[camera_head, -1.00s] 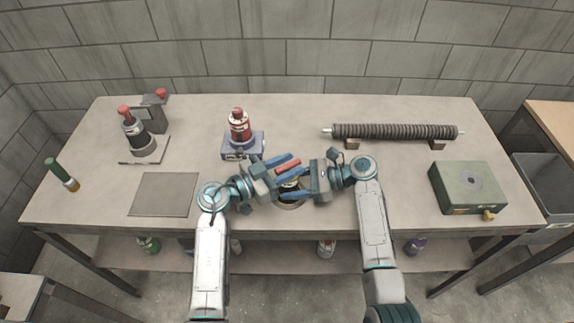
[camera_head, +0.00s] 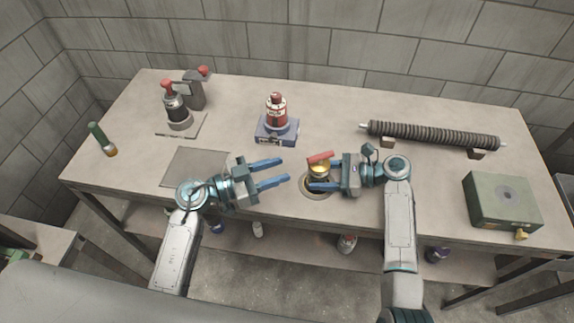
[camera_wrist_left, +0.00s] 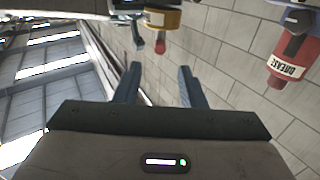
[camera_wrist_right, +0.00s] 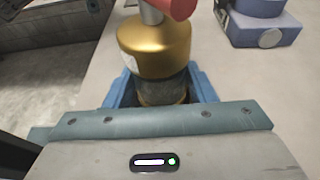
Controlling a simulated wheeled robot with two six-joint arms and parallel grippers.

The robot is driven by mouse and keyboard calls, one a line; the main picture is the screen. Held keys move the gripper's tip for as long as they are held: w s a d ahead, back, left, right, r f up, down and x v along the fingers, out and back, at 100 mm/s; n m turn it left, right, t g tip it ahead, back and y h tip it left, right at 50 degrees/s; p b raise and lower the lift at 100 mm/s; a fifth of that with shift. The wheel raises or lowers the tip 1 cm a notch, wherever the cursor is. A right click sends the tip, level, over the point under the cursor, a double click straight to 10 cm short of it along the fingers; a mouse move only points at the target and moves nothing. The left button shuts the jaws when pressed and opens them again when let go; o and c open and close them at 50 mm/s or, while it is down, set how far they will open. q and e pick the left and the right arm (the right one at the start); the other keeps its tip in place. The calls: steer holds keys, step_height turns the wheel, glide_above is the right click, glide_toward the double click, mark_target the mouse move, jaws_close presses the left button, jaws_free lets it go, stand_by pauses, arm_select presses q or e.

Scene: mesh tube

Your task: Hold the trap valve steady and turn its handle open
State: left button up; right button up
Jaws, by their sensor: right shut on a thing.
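The trap valve (camera_head: 319,171) has a brass body and a red handle (camera_head: 320,158) on top; it stands upright in a round ring (camera_head: 304,190) on the table. My right gripper (camera_head: 314,186) is shut on its lower body from the right. In the right wrist view the brass body (camera_wrist_right: 155,45) sits between the blue fingers; the red handle (camera_wrist_right: 180,8) is cut off by the top edge. My left gripper (camera_head: 285,170) is open and empty, a little left of the valve and apart from it. The left wrist view shows the brass body (camera_wrist_left: 163,20) and handle (camera_wrist_left: 160,46) beyond the fingers.
A red bottle (camera_head: 276,112) stands on a blue block (camera_head: 277,134) behind the left gripper. A flat grey plate (camera_head: 196,168) lies left. A spring-like coil rod (camera_head: 435,135) rests at the back right, and a green box (camera_head: 502,200) stands far right.

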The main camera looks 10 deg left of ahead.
mark_target(308, 161)
arm_select(q)
steer(key=shift+a, duration=0.15)
steer(key=x, duration=1)
stand_by(0.5)
steer(key=shift+c, duration=0.3)
steer(key=shift+s, duration=0.1)
jaws_close()
